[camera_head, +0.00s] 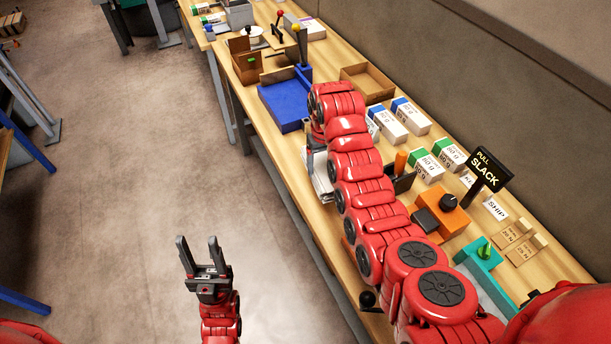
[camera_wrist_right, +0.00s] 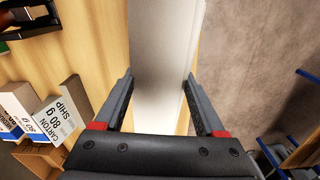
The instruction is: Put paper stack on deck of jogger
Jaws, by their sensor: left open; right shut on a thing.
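The paper stack (camera_wrist_right: 160,48) is a white slab between the two fingers of my right gripper (camera_wrist_right: 159,80), which is shut on it. In the head view a pale edge of the stack (camera_head: 322,178) shows beside my red right arm, which hides most of it and the gripper. The jogger appears to be the blue unit with a flat, empty blue deck (camera_head: 284,105), just beyond the right arm's end. My left gripper (camera_head: 198,243) is open and empty over the floor, left of the table.
Labelled paper packs (camera_head: 411,117) and an open cardboard tray (camera_head: 367,82) stand along the wall side of the table. An orange device (camera_head: 440,215) and a "PULL SLACK" sign (camera_head: 485,170) are nearer. A brown box (camera_head: 246,62) stands beyond the blue deck.

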